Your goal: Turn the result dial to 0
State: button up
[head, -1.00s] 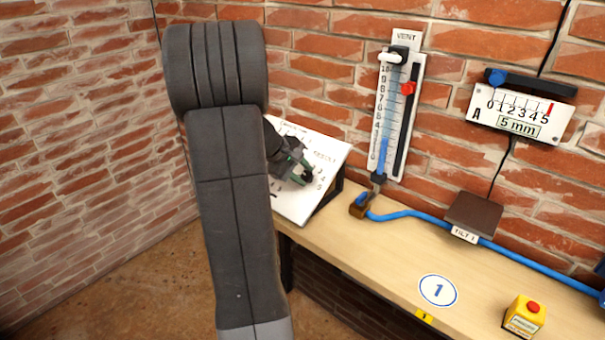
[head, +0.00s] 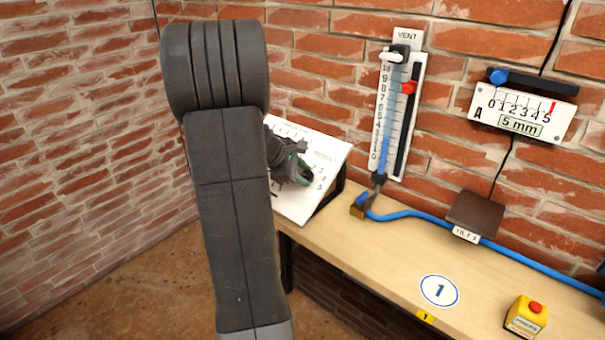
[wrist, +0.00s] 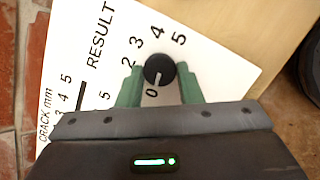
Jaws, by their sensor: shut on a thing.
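The result dial (wrist: 158,66) is a round black knob on the white panel (wrist: 225,62), which also shows on the bench in the head view (head: 330,150). Its short white mark points down in the wrist view, at or very near the printed 0. The figures 2, 3, 4 and 5 stand around its upper side. My gripper (wrist: 160,78) has its green fingers on both sides of the knob and is shut on it. In the head view my gripper (head: 297,170) is at the panel and hides the dial.
A second scale marked CRACK mm (wrist: 62,100) is on the same panel. The VENT tube gauge (head: 395,110) and the A gauge (head: 522,112) hang on the brick wall. A blue hose (head: 410,214) and a yellow box with a red button (head: 526,316) are on the bench.

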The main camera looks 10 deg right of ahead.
jog(key=o, duration=1)
jog(key=shift+c, duration=0.2)
jog(key=v, duration=1.3)
jog(key=shift+a+r, duration=0.25)
jog(key=shift+r, duration=0.05)
jog(key=shift+s, duration=0.1)
jog(key=x, duration=1.4)
jog(key=shift+a, duration=0.1)
